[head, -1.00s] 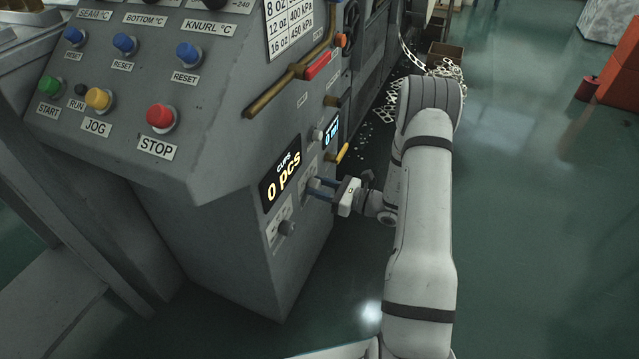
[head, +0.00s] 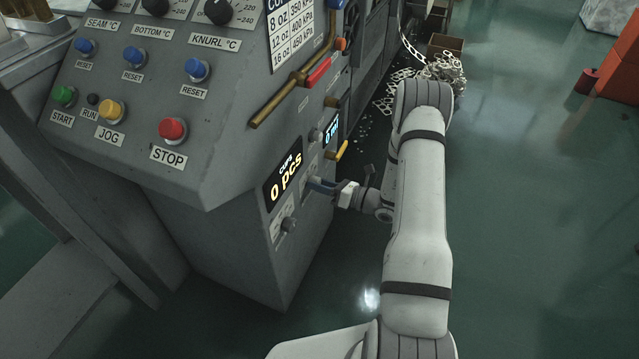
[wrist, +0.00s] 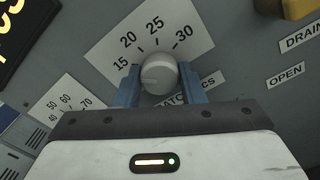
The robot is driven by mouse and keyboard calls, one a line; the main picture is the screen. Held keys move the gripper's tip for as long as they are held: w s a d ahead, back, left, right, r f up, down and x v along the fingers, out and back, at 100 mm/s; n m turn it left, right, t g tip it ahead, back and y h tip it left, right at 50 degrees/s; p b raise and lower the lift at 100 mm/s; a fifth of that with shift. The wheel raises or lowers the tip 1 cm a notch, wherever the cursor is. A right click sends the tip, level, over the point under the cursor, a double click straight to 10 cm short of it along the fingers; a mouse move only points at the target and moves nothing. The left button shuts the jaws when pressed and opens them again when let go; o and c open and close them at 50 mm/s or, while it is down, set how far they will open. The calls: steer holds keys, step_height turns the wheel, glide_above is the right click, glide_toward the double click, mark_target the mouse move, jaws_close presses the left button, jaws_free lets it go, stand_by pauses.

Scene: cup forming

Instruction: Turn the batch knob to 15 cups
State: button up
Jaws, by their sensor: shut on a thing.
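The batch knob (wrist: 159,73) is a round, pale grey knob on a white plate (wrist: 108,53) marked 15, 20, 25 and 30. My gripper (wrist: 159,86) has one blue finger on each side of it and is shut on it. I cannot tell for sure which number the knob's mark faces. In the head view my gripper (head: 320,185) reaches the side panel from the right, and its fingers mostly hide the knob. The cups display (head: 285,182) above left reads 0 pcs.
A second knob (head: 289,224) sits below left on the panel. A yellow handle (head: 337,155) is close above my gripper. The red-gripped lever (head: 318,67) and the STOP button (head: 172,129) are higher up.

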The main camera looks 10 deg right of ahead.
steer(key=o, duration=1)
steer(key=p+v, duration=0.1)
steer(key=v, duration=0.7)
